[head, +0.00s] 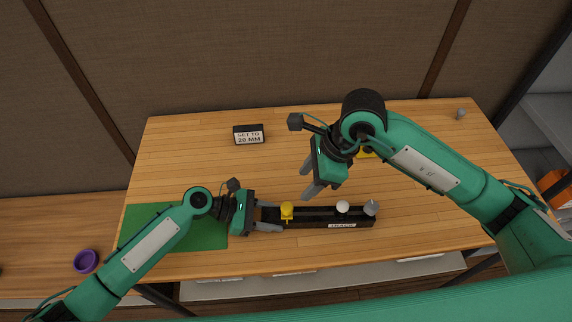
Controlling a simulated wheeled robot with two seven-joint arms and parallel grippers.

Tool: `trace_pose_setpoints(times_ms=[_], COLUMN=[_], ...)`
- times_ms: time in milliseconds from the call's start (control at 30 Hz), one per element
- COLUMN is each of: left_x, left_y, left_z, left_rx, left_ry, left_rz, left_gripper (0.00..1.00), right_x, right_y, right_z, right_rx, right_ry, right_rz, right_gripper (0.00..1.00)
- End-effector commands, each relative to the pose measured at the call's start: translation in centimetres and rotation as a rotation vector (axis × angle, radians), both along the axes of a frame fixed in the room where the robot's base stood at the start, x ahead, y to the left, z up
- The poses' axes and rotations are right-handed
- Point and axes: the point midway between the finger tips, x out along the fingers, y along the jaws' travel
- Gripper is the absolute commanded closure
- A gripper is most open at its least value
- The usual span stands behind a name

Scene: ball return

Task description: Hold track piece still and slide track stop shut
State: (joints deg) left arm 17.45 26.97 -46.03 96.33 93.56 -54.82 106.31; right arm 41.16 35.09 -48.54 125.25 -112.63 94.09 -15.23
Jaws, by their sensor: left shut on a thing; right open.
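The black track piece (325,217), labelled TRACK, lies lengthwise near the front of the wooden table. My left gripper (269,216) is shut on its left end, with one grey finger on each long side. A yellow part (287,211) sits on the track just right of those fingers. A white ball (343,207) rests in the track toward the right. A grey piece (371,208) stands at the track's right end. I cannot tell for sure which of these parts is the stop. My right gripper (308,178) is open and empty, above and behind the track's middle.
A small sign (249,135) reading SET TO 20 MM stands at the back left. A green mat (143,221) lies at the front left, partly under my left arm. A yellow object (367,154) is mostly hidden behind my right gripper. A small grey item (460,114) is at the back right.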

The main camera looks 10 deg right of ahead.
Motion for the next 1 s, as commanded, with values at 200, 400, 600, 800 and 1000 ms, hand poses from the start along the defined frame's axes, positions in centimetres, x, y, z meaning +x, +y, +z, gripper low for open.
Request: trace_pose_setpoints(times_ms=[200,400,600,800,1000], left_x=[0.0,0.0,0.0,0.0,0.0], left_y=[0.0,0.0,0.0,0.0,0.0], left_z=[0.0,0.0,0.0,0.0,0.0], left_rx=[0.0,0.0,0.0,0.001,0.001], left_ry=[0.0,0.0,0.0,0.0,0.0], left_rz=[-0.001,0.0,0.0,0.0,0.0], left_gripper=[0.87,0.87,0.87,0.87,0.87], right_x=[-0.2,-0.1,0.1,0.2,0.3], right_y=[0.0,1.6,3.0,3.8,4.0], right_z=[-0.9,-4.6,-8.0,-9.9,-10.3], right_rx=[-0.016,-0.015,-0.015,-0.014,-0.015], right_ry=[0.005,0.005,0.004,0.002,0.0], right_rz=[-0.013,-0.012,-0.012,-0.013,-0.012], right_gripper=[0.51,0.51,0.51,0.51,0.51])
